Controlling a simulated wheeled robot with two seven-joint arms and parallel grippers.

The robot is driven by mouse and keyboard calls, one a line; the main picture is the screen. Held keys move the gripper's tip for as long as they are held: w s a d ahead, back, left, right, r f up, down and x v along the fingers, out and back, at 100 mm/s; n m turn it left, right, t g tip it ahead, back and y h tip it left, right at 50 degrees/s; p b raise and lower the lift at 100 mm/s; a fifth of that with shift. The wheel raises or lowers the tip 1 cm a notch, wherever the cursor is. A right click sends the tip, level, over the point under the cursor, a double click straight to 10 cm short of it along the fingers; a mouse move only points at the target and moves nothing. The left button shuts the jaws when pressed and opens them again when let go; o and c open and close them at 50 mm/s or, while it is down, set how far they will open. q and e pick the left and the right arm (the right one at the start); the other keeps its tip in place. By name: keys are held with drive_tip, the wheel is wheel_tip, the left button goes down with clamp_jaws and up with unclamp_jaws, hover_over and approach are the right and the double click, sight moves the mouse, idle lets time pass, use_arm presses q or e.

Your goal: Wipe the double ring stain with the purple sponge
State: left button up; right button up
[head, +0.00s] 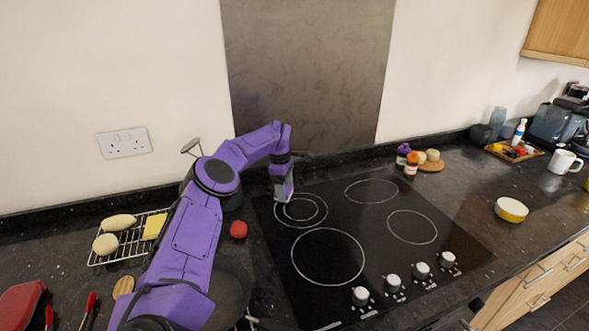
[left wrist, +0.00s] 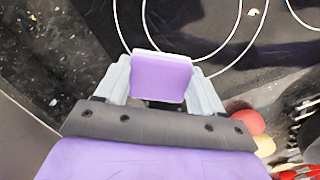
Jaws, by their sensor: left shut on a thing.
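The double ring (head: 317,219) shows as two pale concentric rings at the back left of the black glass hob (head: 360,215). Its arcs also show in the left wrist view (left wrist: 232,50). My left gripper (head: 284,195) points down at the left part of the rings. It is shut on the purple sponge, seen between the fingers in the left wrist view (left wrist: 162,78). The sponge covers part of the rings in that view. I cannot tell whether it touches the glass. My right gripper is not in view.
A red round thing (head: 238,229) lies left of the hob. A wire rack (head: 128,238) with pale oval foods stands further left. Spice jars (head: 411,164) stand behind the hob. A yellow-and-white bowl (head: 511,209) sits to the right. Most of the hob is clear.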

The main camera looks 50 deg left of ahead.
use_arm(q)
drive_tip(key=r+p, duration=0.1)
drive_tip(key=r, duration=0.2)
drive_tip(key=shift+s+p, duration=0.2)
drive_tip(key=shift+p, duration=0.15)
wheel_tip(320, 180, up, 2)
drive_tip(key=shift+w+r+p, duration=0.1)
drive_tip(key=shift+p, duration=0.75)
drive_tip(key=shift+r+p, duration=0.35)
drive_tip(key=shift+r, duration=0.2)
drive_tip(key=shift+f, duration=0.15)
